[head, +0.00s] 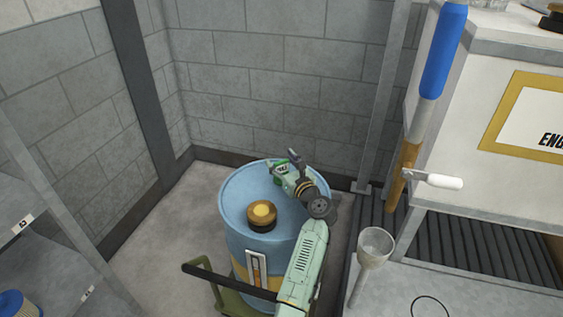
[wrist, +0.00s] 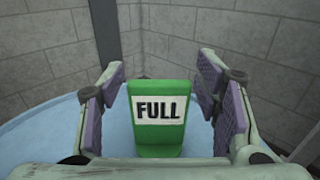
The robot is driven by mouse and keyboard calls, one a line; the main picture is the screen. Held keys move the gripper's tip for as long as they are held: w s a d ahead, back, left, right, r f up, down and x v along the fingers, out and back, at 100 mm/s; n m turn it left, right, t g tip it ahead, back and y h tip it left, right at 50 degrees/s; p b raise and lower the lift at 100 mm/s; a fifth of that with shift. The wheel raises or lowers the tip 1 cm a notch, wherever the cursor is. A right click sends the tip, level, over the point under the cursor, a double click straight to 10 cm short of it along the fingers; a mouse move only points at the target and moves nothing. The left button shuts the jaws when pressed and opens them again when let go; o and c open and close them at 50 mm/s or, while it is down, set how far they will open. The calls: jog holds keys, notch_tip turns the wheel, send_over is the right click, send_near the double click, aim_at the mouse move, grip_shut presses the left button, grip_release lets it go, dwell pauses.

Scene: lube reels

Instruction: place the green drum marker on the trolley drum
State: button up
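The green drum marker (wrist: 160,140) with a white "FULL" label stands upright on the blue top of the trolley drum (head: 238,190). It also shows in the head view (head: 281,169) near the drum's far rim, partly covered by my gripper. My gripper (wrist: 162,95) is open, with its purple-padded fingers on either side of the marker. A gap shows between the marker and each finger. In the head view my gripper (head: 288,167) is low over the drum top.
A dark, yellow-topped cap (head: 261,215) sits on the drum top. The drum rests on a green trolley (head: 228,300) with a black handle. A funnel (head: 374,246), a blue-handled pole (head: 441,50) and a white cabinet (head: 480,90) stand at right; shelves (head: 40,240) are at left.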

jog(key=shift+o, duration=0.3)
jog(key=b+v, duration=0.1)
jog(key=v, duration=0.6)
jog(key=shift+s+d+r, duration=0.1)
jog(key=shift+s, duration=0.15)
